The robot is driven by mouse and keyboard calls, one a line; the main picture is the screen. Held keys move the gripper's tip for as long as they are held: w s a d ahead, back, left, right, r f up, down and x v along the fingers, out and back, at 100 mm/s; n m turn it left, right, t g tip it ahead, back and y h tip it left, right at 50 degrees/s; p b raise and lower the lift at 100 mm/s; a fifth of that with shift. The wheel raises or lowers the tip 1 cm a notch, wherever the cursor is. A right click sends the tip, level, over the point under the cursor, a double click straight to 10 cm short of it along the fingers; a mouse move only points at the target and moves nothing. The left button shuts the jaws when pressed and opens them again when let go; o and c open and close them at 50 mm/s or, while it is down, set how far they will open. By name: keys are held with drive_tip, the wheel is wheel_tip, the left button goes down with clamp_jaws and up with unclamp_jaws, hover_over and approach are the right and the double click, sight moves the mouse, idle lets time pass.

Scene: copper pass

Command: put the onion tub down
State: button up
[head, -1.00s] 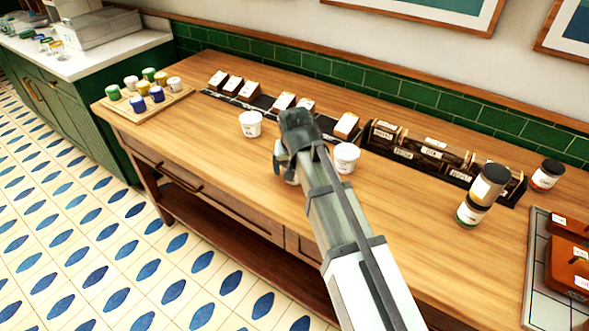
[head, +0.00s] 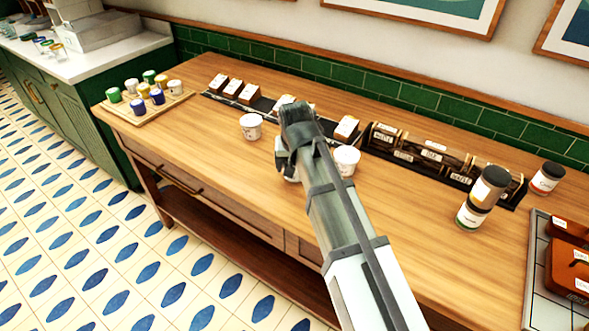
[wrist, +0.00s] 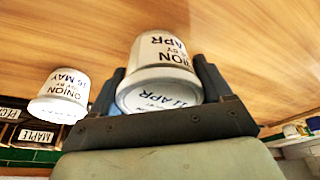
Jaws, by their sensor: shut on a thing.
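My gripper (wrist: 160,82) is shut on a white onion tub (wrist: 162,50), one finger on each side. The tub's label reads ONION with an APR date, and its lid (wrist: 158,97) faces the wrist camera. In the head view, my gripper (head: 290,162) is over the front-middle of the wooden counter (head: 225,165) and hides most of the held tub. I cannot tell whether the tub's base touches the wood. A second onion tub (wrist: 62,95), marked MAY, stands close by; it also shows right of my gripper in the head view (head: 346,161).
Another white tub (head: 251,126) stands left of my gripper. Behind are small labelled boxes (head: 250,92) and a dark rack (head: 415,152). Stacked jars (head: 480,200) and a tray (head: 537,255) are to the right. A board of small pots (head: 150,110) is far left. The front counter strip is clear.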

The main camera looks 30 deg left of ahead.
wheel_tip(320, 180, up, 8)
drive_tip(key=shift+w+f, duration=0.1)
drive_tip(key=w+d+n, duration=0.1)
drive_tip(key=w+d, duration=0.3)
drive_tip(key=w, duration=0.9)
drive_tip(key=w+d, duration=0.4)
drive_tip(key=w, duration=1)
drive_tip(key=w+d+n, duration=0.1)
drive_tip(key=w+d, duration=0.3)
drive_tip(key=w, duration=0.9)
drive_tip(key=shift+s+f, duration=0.1)
drive_tip(key=shift+f, duration=4.75)
drive_tip(key=o, duration=1.1)
drive_tip(key=shift+f, duration=0.15)
drive_tip(key=v, duration=1.2)
drive_tip(key=shift+d, duration=0.15)
